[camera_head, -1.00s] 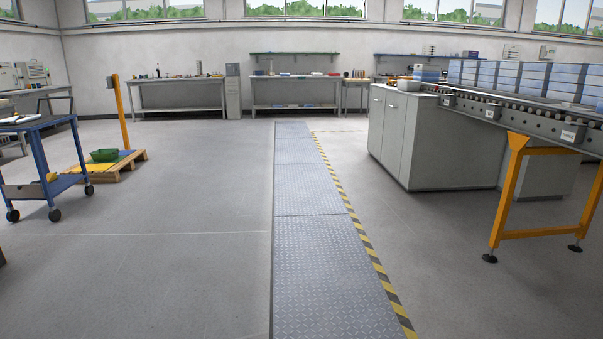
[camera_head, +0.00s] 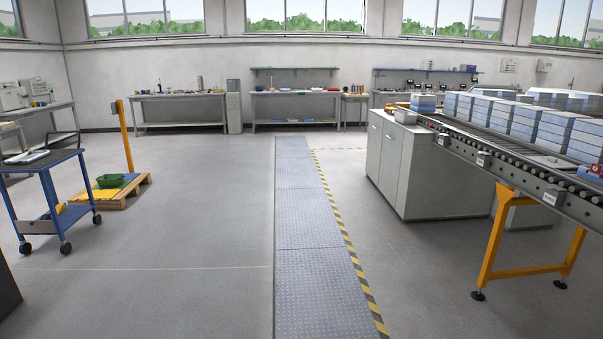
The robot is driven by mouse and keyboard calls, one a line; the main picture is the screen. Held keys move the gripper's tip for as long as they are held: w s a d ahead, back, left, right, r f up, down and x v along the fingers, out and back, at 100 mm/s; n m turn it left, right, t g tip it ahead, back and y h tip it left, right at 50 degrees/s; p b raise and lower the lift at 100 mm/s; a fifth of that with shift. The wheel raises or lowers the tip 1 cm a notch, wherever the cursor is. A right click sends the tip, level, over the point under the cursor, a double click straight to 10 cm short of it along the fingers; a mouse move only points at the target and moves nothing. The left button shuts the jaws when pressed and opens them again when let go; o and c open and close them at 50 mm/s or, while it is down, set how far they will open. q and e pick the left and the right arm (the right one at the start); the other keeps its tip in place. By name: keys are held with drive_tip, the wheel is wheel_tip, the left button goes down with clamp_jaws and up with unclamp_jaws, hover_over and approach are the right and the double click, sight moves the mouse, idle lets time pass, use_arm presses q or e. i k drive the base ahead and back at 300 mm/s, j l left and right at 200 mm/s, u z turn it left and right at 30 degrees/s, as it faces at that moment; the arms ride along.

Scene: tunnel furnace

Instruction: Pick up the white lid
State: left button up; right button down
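I cannot make out a white lid for certain. A flat pale plate (camera_head: 551,162) lies on the roller conveyor (camera_head: 470,140) at the right, and small whitish items (camera_head: 27,157) lie on top of the blue cart (camera_head: 58,167) at the left. A light grey container (camera_head: 405,116) stands on the grey cabinet (camera_head: 392,160). These are too small to identify surely. Neither of my grippers shows in the head view.
Blue and grey boxes (camera_head: 540,128) line the conveyor, which has an orange leg frame (camera_head: 490,245). A pallet (camera_head: 128,190) with a green bowl (camera_head: 110,181) stands left. Workbenches (camera_head: 180,97) line the far wall. The floor and metal walkway (camera_head: 308,220) are clear.

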sight(555, 163)
drive_tip(key=z, duration=1.4)
